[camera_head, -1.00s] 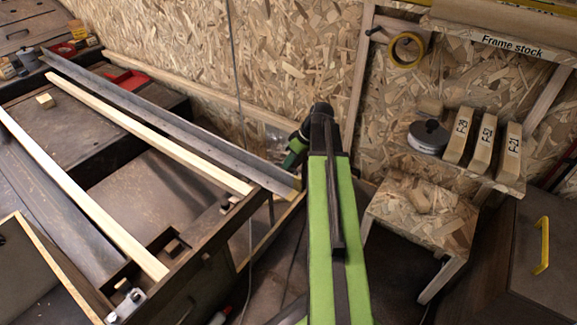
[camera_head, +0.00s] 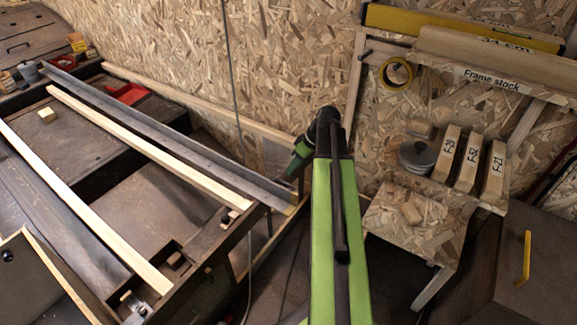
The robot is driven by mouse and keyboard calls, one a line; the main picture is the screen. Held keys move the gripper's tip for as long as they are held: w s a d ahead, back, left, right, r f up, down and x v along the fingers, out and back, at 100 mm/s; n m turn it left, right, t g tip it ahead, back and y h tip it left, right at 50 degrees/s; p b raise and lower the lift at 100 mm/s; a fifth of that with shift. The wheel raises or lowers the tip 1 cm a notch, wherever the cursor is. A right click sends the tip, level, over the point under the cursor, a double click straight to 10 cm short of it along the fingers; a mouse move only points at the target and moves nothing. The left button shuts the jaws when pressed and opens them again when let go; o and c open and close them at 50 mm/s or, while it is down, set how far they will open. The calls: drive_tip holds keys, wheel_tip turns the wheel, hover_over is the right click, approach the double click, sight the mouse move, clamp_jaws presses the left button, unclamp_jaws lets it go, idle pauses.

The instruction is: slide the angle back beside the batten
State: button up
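The angle (camera_head: 170,137) is a long grey metal profile lying along the far side of the dark frame. It runs from the back left to a pale end near my arm. The batten (camera_head: 145,147) is a long light wood strip lying nearly parallel on the near side of the angle, with a gap between them. My green and black arm rises from the bottom centre. My gripper (camera_head: 292,169) hangs at the left of the arm's black head, close to the angle's right end. Its fingertips are hidden or too small to read, and I cannot tell whether it touches the angle.
A second wood strip (camera_head: 80,207) lies nearer on the frame. A small wood block (camera_head: 46,115) and a red tray (camera_head: 127,94) sit toward the left. At right are a shelf with labelled blocks (camera_head: 467,162), a stool (camera_head: 412,225) and a tape roll (camera_head: 396,73).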

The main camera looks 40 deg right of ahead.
drive_tip(key=p+v, duration=0.7)
drive_tip(key=v, duration=0.3)
drive_tip(key=w+a+n+g, duration=0.15)
drive_tip(key=w+a, duration=0.25)
drive_tip(key=a, duration=0.9)
drive_tip(key=w+a+n+g, duration=0.1)
drive_tip(key=w+a+n, duration=0.25)
drive_tip(key=a, duration=1.05)
drive_tip(key=s+a+f+m+g+h, duration=0.15)
drive_tip(key=s+a, duration=0.25)
drive_tip(key=a, duration=0.9)
wheel_tip(320, 180, up, 21)
drive_tip(key=s+d+m+h+p, duration=0.1)
drive_tip(key=m+p, duration=0.6)
drive_tip(key=p, duration=1.5)
drive_tip(key=shift+s+d+h, duration=0.2)
drive_tip(key=shift+d+h, duration=0.25)
drive_tip(key=shift+d, duration=0.1)
